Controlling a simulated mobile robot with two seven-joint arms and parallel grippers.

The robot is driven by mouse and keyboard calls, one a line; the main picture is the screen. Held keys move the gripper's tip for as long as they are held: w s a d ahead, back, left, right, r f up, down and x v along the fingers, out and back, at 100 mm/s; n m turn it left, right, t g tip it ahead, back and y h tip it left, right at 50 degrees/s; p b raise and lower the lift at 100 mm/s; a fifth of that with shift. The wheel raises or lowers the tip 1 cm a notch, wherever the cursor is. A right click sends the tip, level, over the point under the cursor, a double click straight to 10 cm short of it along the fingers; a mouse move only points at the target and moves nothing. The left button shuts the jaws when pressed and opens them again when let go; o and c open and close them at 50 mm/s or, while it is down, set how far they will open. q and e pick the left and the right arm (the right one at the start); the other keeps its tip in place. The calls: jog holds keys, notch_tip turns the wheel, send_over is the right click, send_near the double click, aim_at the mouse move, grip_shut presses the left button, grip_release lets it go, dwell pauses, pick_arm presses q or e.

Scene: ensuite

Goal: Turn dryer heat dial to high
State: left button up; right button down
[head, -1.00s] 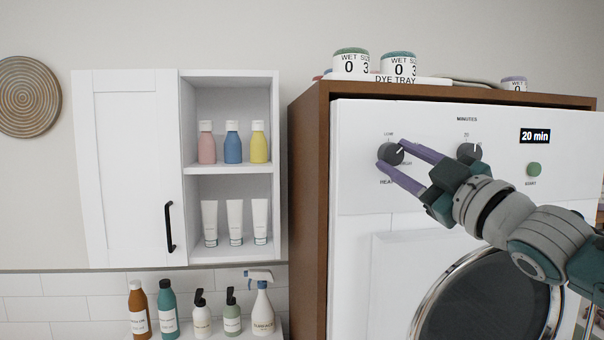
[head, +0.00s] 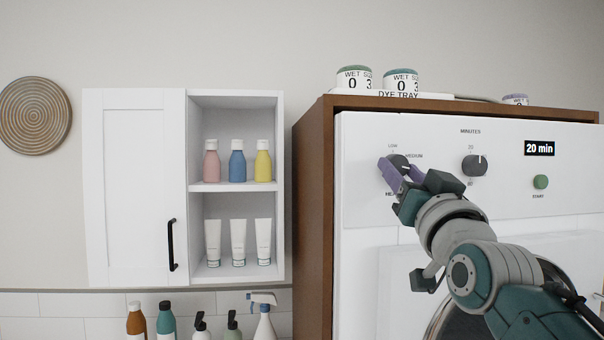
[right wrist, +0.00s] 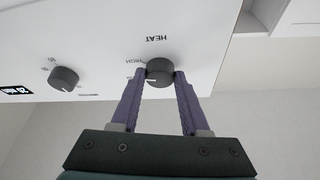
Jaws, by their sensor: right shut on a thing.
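The dark round heat dial (head: 400,161) is on the white dryer's front panel, at its upper left. It also shows in the right wrist view (right wrist: 159,68), where HEAT and HIGH read upside down. Its white mark points right in the head view, near or just below the MEDIUM label; the exact setting is hard to tell. My right gripper (head: 398,170) has its purple fingers on both sides of the dial, touching it. In the right wrist view, the fingers (right wrist: 160,76) close on the dial's sides. The left gripper is not in view.
The minutes dial (head: 474,165), green start button (head: 540,182) and a display (head: 539,148) reading 20 min lie to the right. A brown cabinet side (head: 314,200) borders the dryer. A white wall cabinet (head: 130,190) with bottles and tubes is left. Jars stand on top.

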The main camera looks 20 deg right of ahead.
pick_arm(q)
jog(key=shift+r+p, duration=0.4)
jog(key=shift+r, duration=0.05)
pick_arm(e)
jog(key=shift+a+m+g+h, duration=0.1)
jog(key=shift+m+g+h, duration=0.4)
jog(key=shift+m, duration=0.7)
jog(key=shift+a+m+g+h, duration=0.1)
jog(key=shift+m+g+h, duration=0.35)
jog(key=shift+m, duration=1.15)
jog(key=shift+c, duration=1.9)
grip_release()
jog(key=shift+h, duration=0.35)
